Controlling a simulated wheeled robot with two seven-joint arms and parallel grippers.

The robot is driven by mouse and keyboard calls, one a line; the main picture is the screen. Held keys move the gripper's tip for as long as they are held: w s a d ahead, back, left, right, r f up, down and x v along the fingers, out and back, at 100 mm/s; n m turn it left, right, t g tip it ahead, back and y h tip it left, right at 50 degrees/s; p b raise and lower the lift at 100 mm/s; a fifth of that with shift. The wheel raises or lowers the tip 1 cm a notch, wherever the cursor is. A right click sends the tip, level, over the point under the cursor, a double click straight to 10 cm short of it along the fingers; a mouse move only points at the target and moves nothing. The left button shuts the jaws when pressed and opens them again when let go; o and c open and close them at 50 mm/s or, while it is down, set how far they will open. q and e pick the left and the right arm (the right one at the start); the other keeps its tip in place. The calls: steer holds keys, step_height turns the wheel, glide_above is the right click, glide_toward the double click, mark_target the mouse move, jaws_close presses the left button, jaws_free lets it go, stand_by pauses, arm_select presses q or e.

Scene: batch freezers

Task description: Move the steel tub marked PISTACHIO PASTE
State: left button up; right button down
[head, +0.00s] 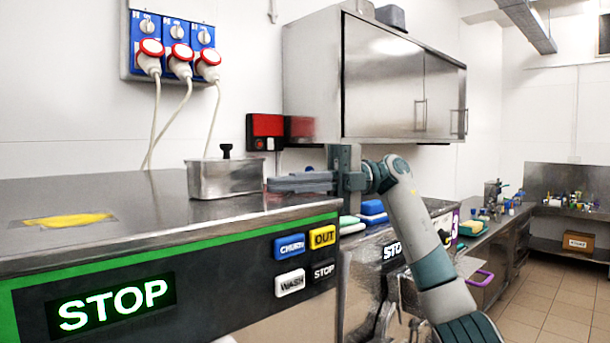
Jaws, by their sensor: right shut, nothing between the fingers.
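A steel tub (225,180) with a black knob on its lid stands upright on the steel top of the near freezer. I can read no PISTACHIO PASTE marking on it from here. My right gripper (270,185) comes in from the right with its fingers pointing left at the tub's right side. Its fingers are shut and empty, and the tips are very close to the tub wall. I cannot tell whether they touch it. My left gripper is not in view.
The freezer top (130,195) is clear left of the tub except for a yellow patch (68,221). The front panel has a lit STOP display (114,305) and several buttons. A steel wall cabinet (385,75) hangs above my right arm. Blue sponges (372,208) lie behind the arm.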

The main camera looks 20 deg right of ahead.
mark_target(274, 194)
steer(key=shift+w+a+r+p, duration=0.15)
steer(key=shift+w+p, duration=0.1)
steer(key=shift+w, duration=0.25)
steer(key=shift+w+a+r+p, duration=0.1)
steer(key=shift+w+a+p, duration=0.1)
steer(key=shift+w, duration=0.25)
steer(key=shift+w+a+f+p, duration=0.1)
steer(key=shift+w+f+p, duration=0.1)
steer(key=shift+w, duration=0.2)
steer(key=shift+w+a+f+p, duration=0.1)
steer(key=shift+w+p, duration=0.1)
steer(key=shift+w, duration=0.15)
